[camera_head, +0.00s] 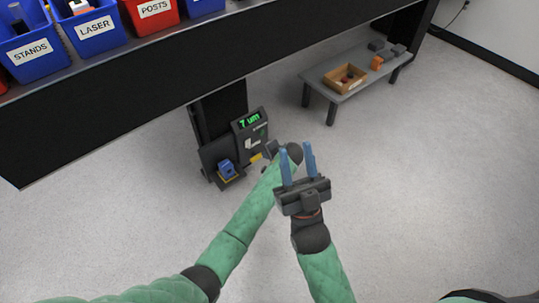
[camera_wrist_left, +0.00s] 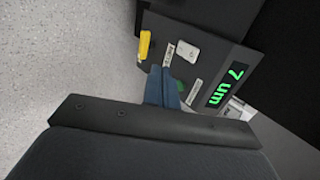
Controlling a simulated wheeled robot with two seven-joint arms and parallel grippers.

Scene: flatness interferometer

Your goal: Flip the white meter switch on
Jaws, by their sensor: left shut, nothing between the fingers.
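The meter (camera_head: 250,128) is a dark upright panel whose green display reads "7 um". It also shows in the left wrist view (camera_wrist_left: 228,60), turned on its side. A white rounded piece, which looks like the white switch (camera_wrist_left: 188,51), is on the panel; it is small and pale in the head view (camera_head: 252,142). Whether it is on or off cannot be told. My left gripper (camera_head: 270,150) is at the meter's right side. Its blue fingers (camera_wrist_left: 163,74) are together and empty, pointing at the panel just short of the switch in the picture. My right gripper (camera_head: 298,158) is open and empty.
A blue device (camera_head: 226,168) stands left of the meter. A yellow part (camera_wrist_left: 145,45) is at the panel's edge. A dark bench (camera_head: 120,120) with labelled bins overhangs. A low grey table (camera_head: 345,92) holds a wooden box (camera_head: 345,79). Floor in front is clear.

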